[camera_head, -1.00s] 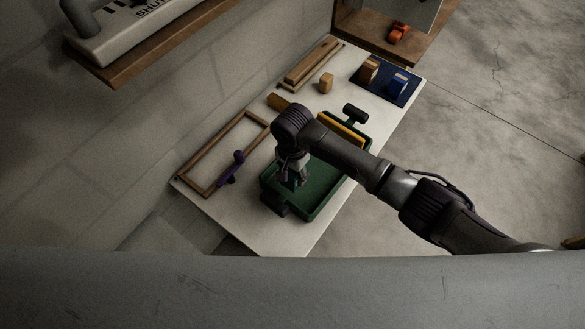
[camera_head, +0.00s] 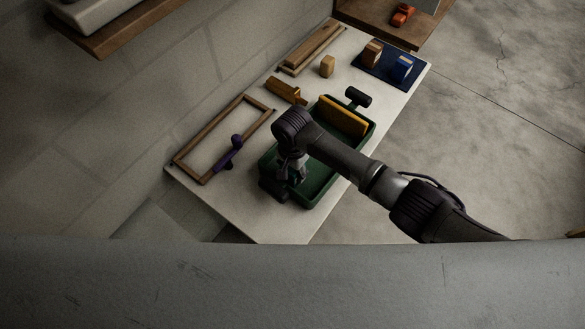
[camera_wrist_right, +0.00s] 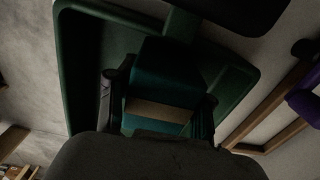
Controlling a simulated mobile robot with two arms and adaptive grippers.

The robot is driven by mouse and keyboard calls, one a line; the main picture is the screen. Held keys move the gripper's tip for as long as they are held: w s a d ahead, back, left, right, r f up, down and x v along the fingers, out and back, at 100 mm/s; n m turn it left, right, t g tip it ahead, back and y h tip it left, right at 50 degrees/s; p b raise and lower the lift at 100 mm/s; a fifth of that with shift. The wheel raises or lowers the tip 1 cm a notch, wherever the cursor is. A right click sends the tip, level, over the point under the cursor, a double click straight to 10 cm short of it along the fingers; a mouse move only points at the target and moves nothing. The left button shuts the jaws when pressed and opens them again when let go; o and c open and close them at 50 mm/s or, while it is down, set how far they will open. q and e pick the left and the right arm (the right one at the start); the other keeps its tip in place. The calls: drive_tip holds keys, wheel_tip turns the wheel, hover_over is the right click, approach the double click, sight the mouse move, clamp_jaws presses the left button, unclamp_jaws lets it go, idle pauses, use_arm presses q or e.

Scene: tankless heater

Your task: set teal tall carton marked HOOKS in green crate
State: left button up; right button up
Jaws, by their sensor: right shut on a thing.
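The green crate (camera_head: 318,193) stands on the white table, with a dark handle at each end. My right gripper (camera_head: 291,172) is over the crate's near-left end, pointing down. In the right wrist view, my right gripper (camera_wrist_right: 158,103) is shut on the teal carton (camera_wrist_right: 165,75), which has a tan band. The carton lies within the crate's outline, close to one handle. Whether it touches the crate floor I cannot tell. Its HOOKS marking is not readable. In the head view the carton is mostly hidden by the gripper. My left gripper is not in view.
A yellow item (camera_head: 343,116) stands in the crate's far end. A wooden frame (camera_head: 190,148) with a purple object (camera_head: 231,152) lies left of the crate. A yellow-brown block (camera_head: 286,91), wooden block (camera_head: 327,66) and blue mat (camera_head: 374,78) with two blocks are farther back.

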drive_tip(key=shift+f+b, duration=0.3)
drive_tip(key=shift+f, duration=0.15)
idle(0.5)
drive_tip(key=o, duration=1.3)
wheel_tip(320, 180, up, 12)
